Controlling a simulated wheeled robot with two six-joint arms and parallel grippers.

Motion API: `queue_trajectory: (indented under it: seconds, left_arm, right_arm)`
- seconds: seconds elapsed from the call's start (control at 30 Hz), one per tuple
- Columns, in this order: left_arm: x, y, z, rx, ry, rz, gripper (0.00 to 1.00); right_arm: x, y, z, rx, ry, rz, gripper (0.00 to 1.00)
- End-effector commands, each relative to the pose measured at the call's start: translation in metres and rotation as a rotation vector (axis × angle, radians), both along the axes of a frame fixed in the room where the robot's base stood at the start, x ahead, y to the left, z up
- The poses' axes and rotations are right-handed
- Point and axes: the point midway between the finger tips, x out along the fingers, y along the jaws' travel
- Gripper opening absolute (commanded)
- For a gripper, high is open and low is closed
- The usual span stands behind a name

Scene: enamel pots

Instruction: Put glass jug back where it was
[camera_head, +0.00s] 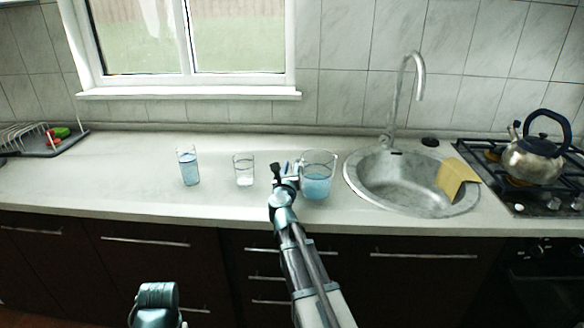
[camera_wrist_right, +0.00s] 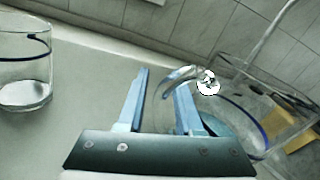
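The glass jug (camera_head: 317,178) stands upright on the counter (camera_head: 105,185), left of the sink, with blue-tinted water in it. In the right wrist view the jug (camera_wrist_right: 262,115) is at the right, and its clear handle (camera_wrist_right: 178,80) reaches toward the space between my fingers. My right gripper (camera_head: 285,170) is at the jug's left side. In the wrist view the right gripper (camera_wrist_right: 163,100) has its fingers apart, close around the handle, not visibly closed on it. Only a part of my left arm shows at the bottom left; its gripper is out of view.
A short glass (camera_head: 244,170) stands just left of my right gripper, and a tall glass of water (camera_head: 188,166) is further left. A kettle (camera_head: 533,158) is on the stove.

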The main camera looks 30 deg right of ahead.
Motion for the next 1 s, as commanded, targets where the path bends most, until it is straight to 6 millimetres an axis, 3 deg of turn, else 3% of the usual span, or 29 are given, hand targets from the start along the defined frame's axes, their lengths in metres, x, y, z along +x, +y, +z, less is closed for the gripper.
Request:
queue_trajectory:
  seconds: [0.37, 0.8, 1.0]
  left_arm:
    - [0.000, 0.000, 0.004, 0.000, 0.000, 0.000, 0.00]
    - [0.000, 0.000, 0.002, 0.000, 0.000, 0.000, 0.00]
    - [0.000, 0.000, 0.002, 0.000, 0.000, 0.000, 0.00]
  right_arm:
    - [-0.001, 0.000, 0.004, 0.000, 0.000, -0.001, 0.47]
    - [-0.072, 0.050, 0.002, 0.000, 0.000, 0.002, 0.47]
    - [-0.091, 0.064, 0.002, 0.000, 0.000, 0.001, 0.47]
